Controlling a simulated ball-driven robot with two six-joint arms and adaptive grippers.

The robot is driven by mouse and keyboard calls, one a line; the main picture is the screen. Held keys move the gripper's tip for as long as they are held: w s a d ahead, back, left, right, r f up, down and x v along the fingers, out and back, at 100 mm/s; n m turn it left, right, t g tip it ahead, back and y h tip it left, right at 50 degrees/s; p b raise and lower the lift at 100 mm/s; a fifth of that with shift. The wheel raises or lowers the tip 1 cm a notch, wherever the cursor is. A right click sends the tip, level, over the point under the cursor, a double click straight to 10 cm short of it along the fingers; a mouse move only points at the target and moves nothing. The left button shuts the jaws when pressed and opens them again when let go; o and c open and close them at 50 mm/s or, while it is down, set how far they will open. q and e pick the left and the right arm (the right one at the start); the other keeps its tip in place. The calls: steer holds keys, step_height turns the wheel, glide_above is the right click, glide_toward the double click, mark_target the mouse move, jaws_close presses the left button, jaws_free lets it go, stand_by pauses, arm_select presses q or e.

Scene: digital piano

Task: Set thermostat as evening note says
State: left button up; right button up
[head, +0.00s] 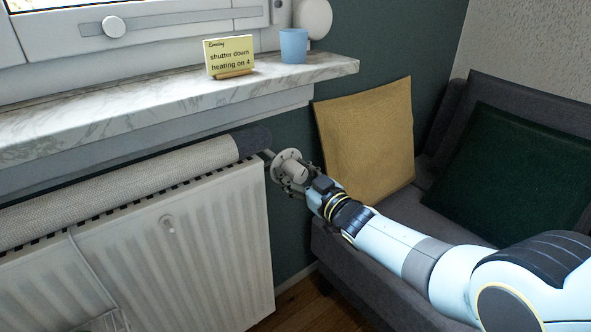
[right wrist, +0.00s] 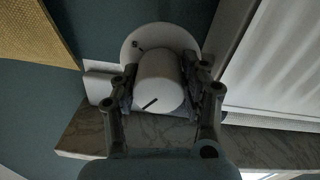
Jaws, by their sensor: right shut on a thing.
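The thermostat is a white round knob (right wrist: 158,75) with a wider pale disc (right wrist: 135,38) behind it. In the head view its disc (head: 287,161) shows at the radiator's right end. A dark line marks the knob's face and a small dark mark shows on the disc; no number is legible. My right gripper (head: 296,183) is shut on the knob, one finger on each side. The yellow evening note (head: 230,55) stands on the sill and reads "Evening, shutter down, heating on 4". My left gripper is not in view.
The white radiator (head: 190,250) lies left of the thermostat, with a grey roll (head: 120,185) along its top. The marble sill (head: 140,100) overhangs above and holds a blue cup (head: 293,46). A sofa with a yellow cushion (head: 365,135) and a green cushion (head: 520,170) stands at right.

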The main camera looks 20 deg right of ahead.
steer(key=m, duration=0.3)
steer(key=shift+m+p, duration=0.4)
steer(key=shift+f+m+p, duration=0.1)
steer(key=shift+m+p, duration=0.25)
steer(key=shift+m, duration=1.65)
steer(key=o, duration=1.2)
steer(key=v, duration=1.2)
steer(key=shift+r, duration=0.25)
